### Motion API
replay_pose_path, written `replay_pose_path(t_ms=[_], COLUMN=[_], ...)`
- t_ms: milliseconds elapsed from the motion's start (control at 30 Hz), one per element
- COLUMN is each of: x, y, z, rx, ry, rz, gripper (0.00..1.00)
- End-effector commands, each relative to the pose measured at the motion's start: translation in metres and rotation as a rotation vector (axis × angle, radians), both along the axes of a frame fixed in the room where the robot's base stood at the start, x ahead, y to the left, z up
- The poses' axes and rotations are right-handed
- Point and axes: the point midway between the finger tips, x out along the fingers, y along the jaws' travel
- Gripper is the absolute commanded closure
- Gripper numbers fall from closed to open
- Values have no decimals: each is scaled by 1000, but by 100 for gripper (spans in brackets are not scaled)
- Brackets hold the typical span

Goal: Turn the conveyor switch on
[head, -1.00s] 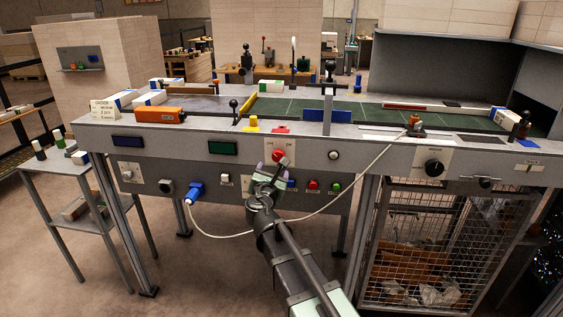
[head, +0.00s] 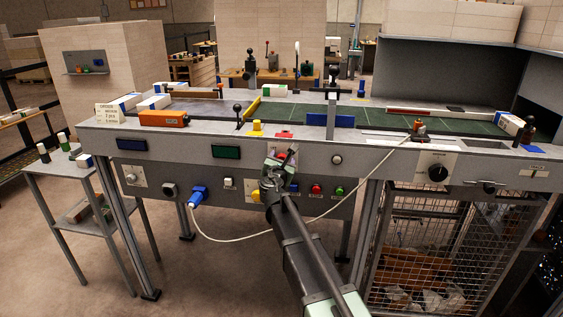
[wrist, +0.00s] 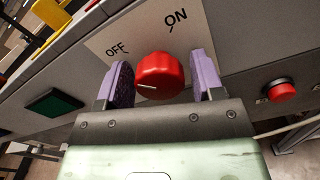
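The conveyor switch is a red rotary knob (wrist: 160,76) on a pale plate (wrist: 112,33) marked OFF at left and ON at upper right. A short white line on the knob's face points to the left, on the OFF side. My gripper (wrist: 158,82) is open, with one purple finger on each side of the knob. Small gaps seem to show beside the knob; I cannot tell whether either finger touches it.
A red button (wrist: 281,91) lies right of the knob and a dark green display (wrist: 53,102) left. In the head view, a white cable runs from a blue plug (head: 198,196) behind my arm. Red (head: 316,189) and green (head: 339,191) buttons sit on the lower panel.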

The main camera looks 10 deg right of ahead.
Motion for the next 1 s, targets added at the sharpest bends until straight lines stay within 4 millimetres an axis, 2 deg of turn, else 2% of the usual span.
replay_pose_path(t_ms=[33, 233, 667, 1000], x=[0, 0, 0, 0], y=[0, 0, 0, 0], z=[0, 0, 0, 0], rx=[0, 0, 73, 312], ry=[0, 0, -27, -115], rz=[0, 0, -1, -1], gripper=[47, 77, 77, 77])
